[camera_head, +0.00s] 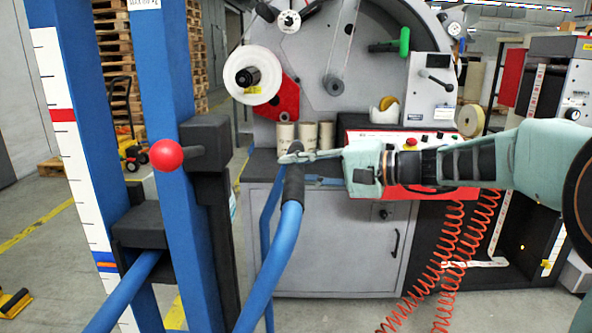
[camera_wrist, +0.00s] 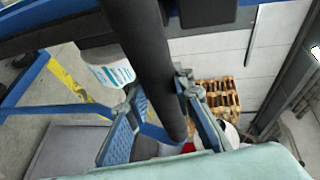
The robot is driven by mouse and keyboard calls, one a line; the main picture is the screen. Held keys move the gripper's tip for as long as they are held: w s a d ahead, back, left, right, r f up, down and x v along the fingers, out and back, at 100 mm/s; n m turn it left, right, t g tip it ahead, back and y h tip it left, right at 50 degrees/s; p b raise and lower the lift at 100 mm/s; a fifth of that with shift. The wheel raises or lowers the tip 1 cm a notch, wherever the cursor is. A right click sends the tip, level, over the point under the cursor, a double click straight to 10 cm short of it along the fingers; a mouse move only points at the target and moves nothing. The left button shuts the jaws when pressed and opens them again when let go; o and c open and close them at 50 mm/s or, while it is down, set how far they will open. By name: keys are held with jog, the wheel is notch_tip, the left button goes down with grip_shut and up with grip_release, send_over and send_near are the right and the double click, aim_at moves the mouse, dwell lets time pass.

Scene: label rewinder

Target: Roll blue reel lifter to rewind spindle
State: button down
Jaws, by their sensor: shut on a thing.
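The blue reel lifter (camera_head: 160,70) fills the left of the head view. It has two blue uprights, a white scale strip, a red knob (camera_head: 167,155) and a bent blue handle (camera_head: 275,262) with a black grip (camera_head: 294,187). My gripper (camera_head: 291,157) is shut on the black grip near its upper end. In the wrist view my gripper (camera_wrist: 153,92) has one finger on each side of the black grip (camera_wrist: 150,55). A spindle with a black hub (camera_head: 248,77) carries a white reel on the grey machine (camera_head: 330,215), beyond the lifter. Whether this is the rewind spindle, I cannot tell.
Several cardboard cores (camera_head: 307,137) stand on the machine's ledge, left of a red control panel (camera_head: 425,145). Coiled orange hoses (camera_head: 440,260) hang at right. Pallets (camera_head: 116,55) and a pallet truck (camera_head: 127,125) stand behind the lifter. Floor shows at left.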

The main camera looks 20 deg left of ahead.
jog(key=shift+w+d, duration=0.1)
jog(key=shift+w, duration=0.05)
jog(key=c, duration=1.7)
grip_release()
jog(key=shift+o, duration=0.2)
jog(key=v, duration=1.2)
